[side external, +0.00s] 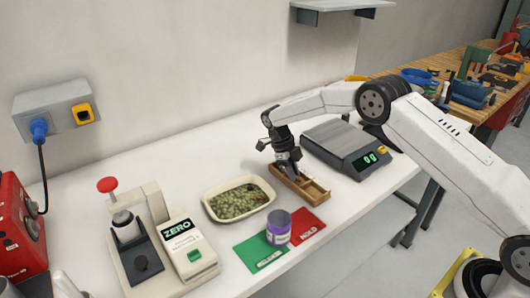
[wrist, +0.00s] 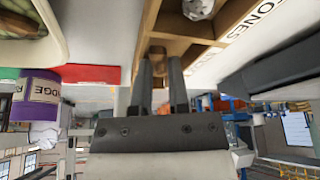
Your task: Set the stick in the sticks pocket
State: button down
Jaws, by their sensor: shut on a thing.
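The wooden box (side external: 318,192) with several pockets stands on the white bench, right of the tray. In the wrist view its wooden wall (wrist: 185,22) fills the top, with lettering ending in "ONES" on its side. My gripper (side external: 288,168) points down over the far part of the box, its tips at or inside the box. In the wrist view my gripper (wrist: 158,68) has its two fingers a small gap apart, closed on a small brownish piece (wrist: 158,50), apparently the stick. Most of the stick is hidden, and I cannot tell how deep it sits or in which pocket.
A cream tray of green bits (side external: 238,200) lies left of the box. A purple jar (side external: 278,228) stands between a green card (side external: 258,252) and a red MOLD card (side external: 308,228). A scale (side external: 345,145) is behind right. A grey crumpled lump (wrist: 198,8) lies in a box pocket.

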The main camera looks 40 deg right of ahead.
jog(key=shift+w+a+x, duration=0.1)
jog(key=shift+x, duration=0.65)
jog(key=shift+w+a+x, duration=0.1)
jog(key=shift+a+x, duration=0.05)
jog(key=shift+x, duration=0.6)
jog(key=c, duration=0.7)
grip_release()
jog(key=shift+f, duration=0.1)
jog(key=shift+o, duration=0.4)
jog(key=shift+a, duration=0.15)
jog(key=shift+w+d+r, duration=0.1)
jog(key=shift+d+r, duration=0.1)
jog(key=shift+r, duration=0.4)
jog(key=v, duration=1.2)
jog(key=shift+w, duration=0.25)
jog(key=shift+r, duration=0.15)
jog(key=shift+r, duration=0.1)
